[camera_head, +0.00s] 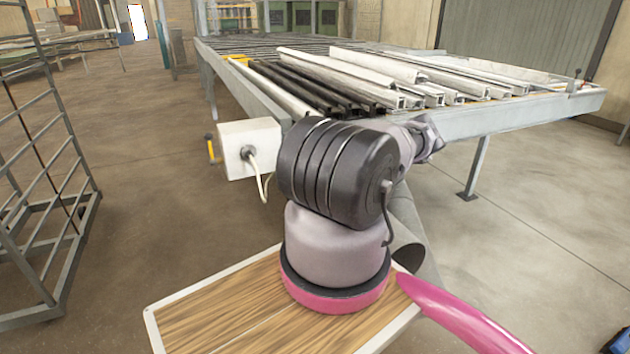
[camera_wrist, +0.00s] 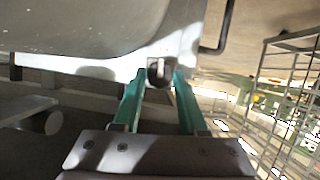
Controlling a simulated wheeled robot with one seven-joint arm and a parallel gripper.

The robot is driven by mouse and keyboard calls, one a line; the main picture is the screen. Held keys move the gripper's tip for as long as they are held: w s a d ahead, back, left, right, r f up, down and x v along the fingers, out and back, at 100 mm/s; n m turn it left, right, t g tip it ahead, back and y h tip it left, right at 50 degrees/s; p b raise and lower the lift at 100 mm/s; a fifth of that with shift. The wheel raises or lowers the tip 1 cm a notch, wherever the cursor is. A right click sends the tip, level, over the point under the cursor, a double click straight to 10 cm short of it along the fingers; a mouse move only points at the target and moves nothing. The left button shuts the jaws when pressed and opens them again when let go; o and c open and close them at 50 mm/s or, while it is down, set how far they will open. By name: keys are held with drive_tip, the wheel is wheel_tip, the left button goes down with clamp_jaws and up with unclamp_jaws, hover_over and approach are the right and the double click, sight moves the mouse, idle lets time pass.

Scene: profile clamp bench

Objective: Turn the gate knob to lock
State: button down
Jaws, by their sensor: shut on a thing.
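In the wrist view my gripper (camera_wrist: 160,80) has two green fingers, one on each side of a small dark knob (camera_wrist: 158,69). The fingers are shut on this knob, which sits on a pale plate at the edge of a large grey body. The knob's turned angle cannot be read clearly. In the head view my own arm hides the gripper and the gripped knob.
A roller table (camera_head: 520,108) carries several white and black profiles (camera_head: 340,72). A white box (camera_head: 230,170) with a cable hangs at its near left corner. A wire rack (camera_head: 45,190) stands left. Open concrete floor lies between them.

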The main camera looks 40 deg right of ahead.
drive_tip(key=shift+f+m+y, duration=0.1)
drive_tip(key=shift+m+y, duration=0.3)
idle(0.3)
drive_tip(key=shift+c, duration=2.3)
unclamp_jaws()
drive_tip(key=v, duration=1.1)
